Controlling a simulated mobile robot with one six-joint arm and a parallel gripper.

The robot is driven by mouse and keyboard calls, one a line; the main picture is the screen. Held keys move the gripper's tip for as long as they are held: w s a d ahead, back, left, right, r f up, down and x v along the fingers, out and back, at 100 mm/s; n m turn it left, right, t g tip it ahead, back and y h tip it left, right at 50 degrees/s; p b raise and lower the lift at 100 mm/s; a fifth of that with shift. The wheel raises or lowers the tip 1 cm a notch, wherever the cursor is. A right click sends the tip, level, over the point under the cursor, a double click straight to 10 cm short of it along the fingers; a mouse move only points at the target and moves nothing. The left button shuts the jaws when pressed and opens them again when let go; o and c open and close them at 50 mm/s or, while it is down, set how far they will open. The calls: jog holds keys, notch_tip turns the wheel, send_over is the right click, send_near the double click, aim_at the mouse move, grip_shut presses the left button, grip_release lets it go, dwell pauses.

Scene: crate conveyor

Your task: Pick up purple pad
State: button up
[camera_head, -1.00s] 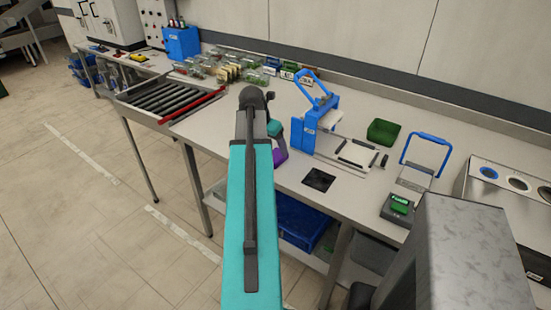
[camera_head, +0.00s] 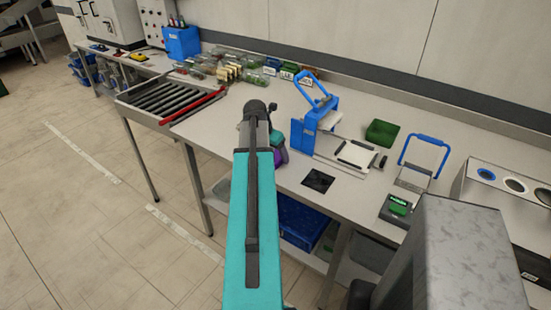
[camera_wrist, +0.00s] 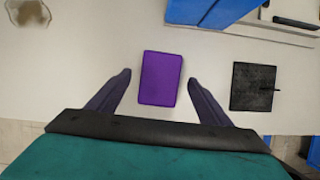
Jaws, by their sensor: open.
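The purple pad (camera_wrist: 161,78) lies flat on the light worktop (camera_wrist: 110,45) in the wrist view. My gripper (camera_wrist: 160,80) is open and empty. Its dark fingers stand to the left and right of the pad, with a gap on each side. I cannot tell how high the fingertips are above the worktop. In the head view my arm hides most of this spot. Only a small purple patch shows beside my wrist, and I cannot tell whether it is the pad.
A black square mat (camera_head: 318,180) lies right of the pad, near the table's front edge. A blue press (camera_head: 306,135) stands behind it. A green block (camera_head: 382,132) and a blue-handled device (camera_head: 420,165) are further right. A roller conveyor (camera_head: 165,97) is at the left.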

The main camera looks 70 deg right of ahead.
jog(key=shift+d+f, duration=0.1)
jog(key=shift+f, duration=0.25)
jog(key=shift+f, duration=0.25)
dwell(1.1)
jog(key=c, duration=1.1)
jog(key=shift+r, duration=0.15)
